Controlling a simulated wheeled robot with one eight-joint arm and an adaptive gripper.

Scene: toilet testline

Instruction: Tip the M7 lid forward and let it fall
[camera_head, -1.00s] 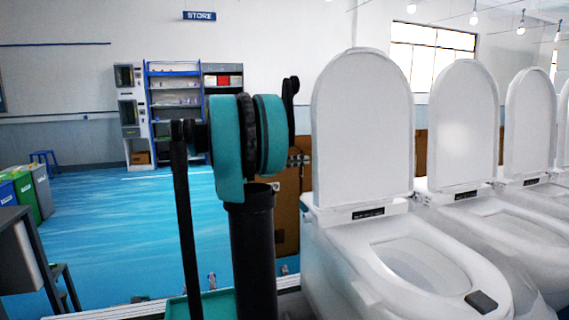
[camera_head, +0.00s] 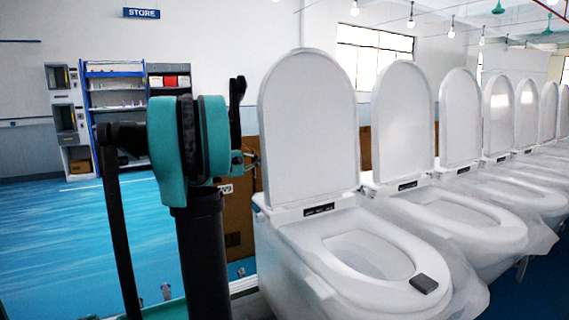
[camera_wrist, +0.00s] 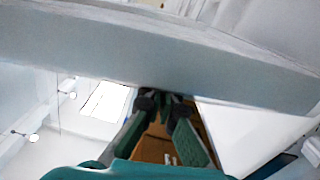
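The nearest toilet's lid (camera_head: 310,125) stands upright, hinged at the back of its bowl (camera_head: 370,255). I cannot read a label telling which lid is M7. My gripper (camera_head: 250,158) is low at the left edge of this lid, partly behind it. In the wrist view a broad pale edge, apparently the lid's (camera_wrist: 150,50), crosses the picture just beyond my gripper (camera_wrist: 164,100). The fingers converge with their tips close together and nothing seen held. Whether they touch the lid is unclear.
More toilets with upright lids, such as the second lid (camera_head: 402,122), stand in a row to the right. A brown panel (camera_head: 240,220) is behind the nearest toilet. A blue shelf (camera_head: 115,100) stands at the far wall. The blue floor (camera_head: 50,235) at left is open.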

